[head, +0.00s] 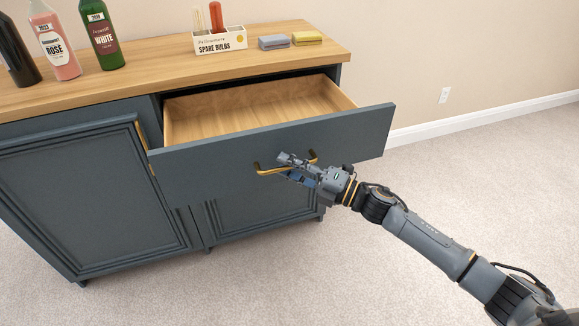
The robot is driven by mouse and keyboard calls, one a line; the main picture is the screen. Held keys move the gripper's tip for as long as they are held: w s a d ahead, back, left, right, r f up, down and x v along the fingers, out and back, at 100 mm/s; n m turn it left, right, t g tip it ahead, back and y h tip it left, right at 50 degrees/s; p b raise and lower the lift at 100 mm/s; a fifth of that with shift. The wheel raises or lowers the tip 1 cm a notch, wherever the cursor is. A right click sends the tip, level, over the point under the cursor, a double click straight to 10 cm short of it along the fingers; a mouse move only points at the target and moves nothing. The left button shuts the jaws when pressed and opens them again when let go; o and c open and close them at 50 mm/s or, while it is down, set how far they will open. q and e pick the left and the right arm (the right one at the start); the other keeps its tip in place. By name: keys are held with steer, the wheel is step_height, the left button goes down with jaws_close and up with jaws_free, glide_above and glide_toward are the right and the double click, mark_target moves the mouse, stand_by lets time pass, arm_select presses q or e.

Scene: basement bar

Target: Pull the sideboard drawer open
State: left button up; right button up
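The dark blue-grey sideboard (60,118) has a wooden top and fills the left and middle of the head view. Its upper right drawer (220,166) stands far out from the body, and its bare wooden inside (250,108) shows empty. A brass bar handle (268,171) is on the drawer front. My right gripper (292,168) is at the middle of this handle, with its fingers above and below the bar, and looks shut on it. The gripper covers the handle's middle. My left gripper is out of view.
Carpet (480,170) to the right is clear.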

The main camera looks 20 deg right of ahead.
steer(key=shift+s+d, duration=0.1)
steer(key=v, duration=1.1)
steer(key=shift+s+d, duration=0.25)
